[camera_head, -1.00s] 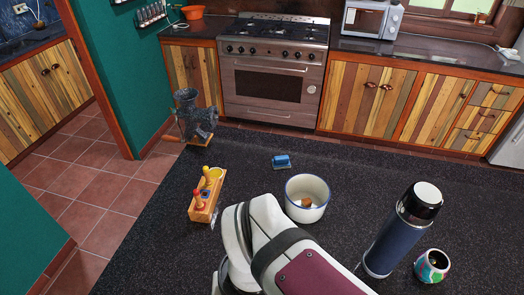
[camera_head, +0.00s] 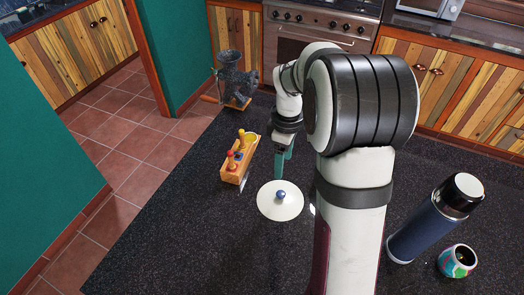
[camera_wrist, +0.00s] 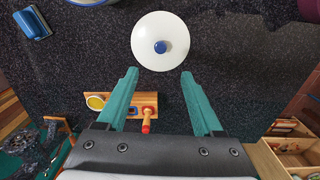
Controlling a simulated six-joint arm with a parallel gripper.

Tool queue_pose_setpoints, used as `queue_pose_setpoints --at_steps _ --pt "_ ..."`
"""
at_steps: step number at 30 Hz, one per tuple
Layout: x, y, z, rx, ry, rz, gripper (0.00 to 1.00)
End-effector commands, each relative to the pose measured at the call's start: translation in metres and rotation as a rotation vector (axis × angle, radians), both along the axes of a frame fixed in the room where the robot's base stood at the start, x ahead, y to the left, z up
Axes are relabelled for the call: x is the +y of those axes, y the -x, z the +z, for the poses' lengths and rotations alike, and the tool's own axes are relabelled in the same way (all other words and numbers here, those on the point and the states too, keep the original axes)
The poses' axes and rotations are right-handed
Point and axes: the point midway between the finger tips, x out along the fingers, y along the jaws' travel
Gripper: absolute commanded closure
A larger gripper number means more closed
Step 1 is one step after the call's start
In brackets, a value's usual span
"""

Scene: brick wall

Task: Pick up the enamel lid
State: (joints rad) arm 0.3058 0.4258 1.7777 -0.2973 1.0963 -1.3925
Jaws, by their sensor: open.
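The enamel lid (camera_head: 268,207) is a white disc with a blue knob (camera_head: 281,195), lying knob up on the dark speckled countertop. In the wrist view the lid (camera_wrist: 146,34) is at the top middle, just beyond the fingertips, with its knob (camera_wrist: 160,47) centred between the lines of the two fingers. My gripper (camera_wrist: 159,74) has two teal fingers spread wide apart with nothing between them. In the head view my gripper (camera_head: 283,168) points down on the far side of the lid, apart from it.
A wooden holder (camera_head: 231,177) with red and yellow pieces stands left of my gripper. A metal grinder (camera_head: 236,82) is behind it. A dark blue flask (camera_head: 422,228) and a colourful cup (camera_head: 457,262) stand at the right. A blue-handled item (camera_wrist: 28,22) is at the wrist view's upper left.

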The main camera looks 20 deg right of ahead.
Motion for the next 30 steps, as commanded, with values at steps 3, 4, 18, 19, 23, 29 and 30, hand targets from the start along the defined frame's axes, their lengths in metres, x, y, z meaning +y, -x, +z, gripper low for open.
queue_pose_setpoints --at_steps 3,4,18,19,23,29,30 --pt "0.001 0.002 -0.036 0.007 -0.003 -0.001 0.32" --pt "0.001 0.002 -0.045 0.007 -0.003 -0.002 0.32" --pt "-0.001 0.003 -0.128 0.005 -0.002 -0.005 0.32" --pt "-0.001 0.002 -0.131 0.004 -0.001 -0.005 0.32" --pt "-0.001 0.002 -0.136 0.001 0.0 -0.005 0.32" --pt "-0.001 0.002 -0.135 0.001 0.0 -0.005 0.46" --pt "-0.001 0.002 -0.135 0.001 0.0 -0.005 0.53"
